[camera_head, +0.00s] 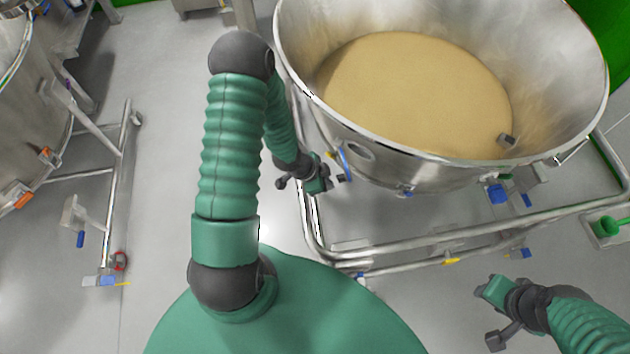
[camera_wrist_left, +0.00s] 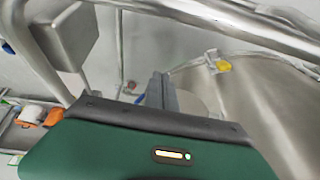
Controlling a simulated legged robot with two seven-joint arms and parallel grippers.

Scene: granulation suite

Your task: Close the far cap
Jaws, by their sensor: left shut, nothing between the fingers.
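A large steel bowl (camera_head: 345,120) filled with tan powder stands at the upper right of the head view. On its near-left side are a round port (camera_head: 360,151) and a blue handle (camera_head: 345,164) with a yellow piece. I cannot tell which part is the far cap. My left gripper (camera_head: 341,178) is shut and empty, low beside the bowl's left side near the blue handle. In the left wrist view its closed fingers (camera_wrist_left: 162,92) point toward the bowl's curved wall (camera_wrist_left: 260,95), where a yellow piece (camera_wrist_left: 223,65) shows. My right gripper (camera_head: 482,287) is at the lower right, its fingers unclear.
A tubular steel frame (camera_head: 430,235) runs around and below the bowl, close to my left forearm. Another steel vessel (camera_head: 25,100) on a frame stands at the left, with orange clamps. A green scoop (camera_head: 608,227) is at the right edge.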

